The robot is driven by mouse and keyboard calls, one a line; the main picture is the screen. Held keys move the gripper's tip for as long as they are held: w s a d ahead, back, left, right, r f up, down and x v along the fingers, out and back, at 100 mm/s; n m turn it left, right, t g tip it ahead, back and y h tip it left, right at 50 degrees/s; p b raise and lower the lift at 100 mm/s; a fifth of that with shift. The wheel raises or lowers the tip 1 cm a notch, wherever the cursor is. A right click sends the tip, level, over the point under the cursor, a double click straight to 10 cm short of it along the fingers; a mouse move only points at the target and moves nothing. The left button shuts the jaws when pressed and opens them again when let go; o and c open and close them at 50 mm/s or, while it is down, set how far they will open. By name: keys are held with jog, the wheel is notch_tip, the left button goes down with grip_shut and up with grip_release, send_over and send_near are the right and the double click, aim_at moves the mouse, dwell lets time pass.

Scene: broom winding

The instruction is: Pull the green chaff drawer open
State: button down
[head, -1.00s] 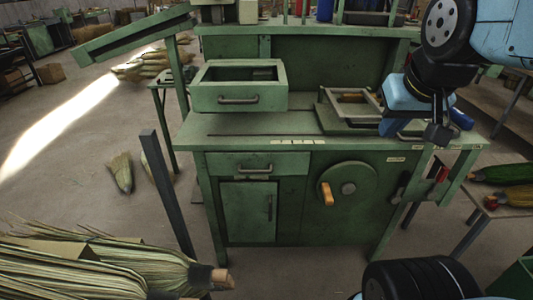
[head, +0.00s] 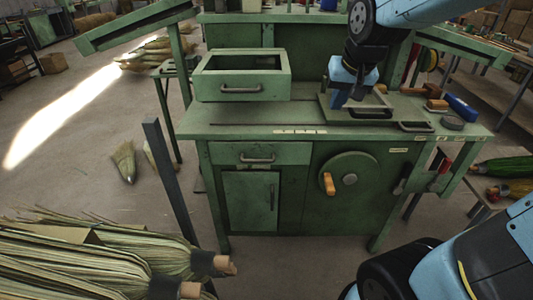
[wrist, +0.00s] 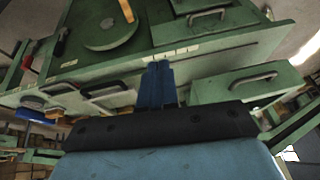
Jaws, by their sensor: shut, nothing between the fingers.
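A green drawer front (head: 262,155) with a bar handle sits flush under the bench top, left of the crank wheel, and looks shut; it also shows upside down in the wrist view (wrist: 207,20). A green open-topped box (head: 241,88) with a similar handle stands on the bench top at left, and shows in the wrist view too (wrist: 245,84). I cannot tell for sure which is the chaff drawer. My gripper (head: 338,103) is over the shallow tray at right, apart from both handles. In the wrist view its blue fingers (wrist: 157,72) are together and empty.
The shallow tray (head: 375,113) and a black handle (head: 415,127) lie at the bench's right. A wheel (head: 348,178) with an orange knob juts from the front. A cupboard door (head: 250,198) is below the drawer. A dark post (head: 170,190) stands front left.

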jog(key=w+a+f, duration=0.7)
jog(key=w+f, duration=0.2)
jog(key=w, duration=0.1)
jog(key=h, duration=0.1)
send_near(267, 153)
jog(key=shift+g, duration=0.3)
jog(key=x, duration=0.4)
jog(key=s+x, duration=0.1)
jog(key=x, duration=0.2)
jog(key=shift+a+f, duration=0.1)
jog(key=shift+f, duration=0.15)
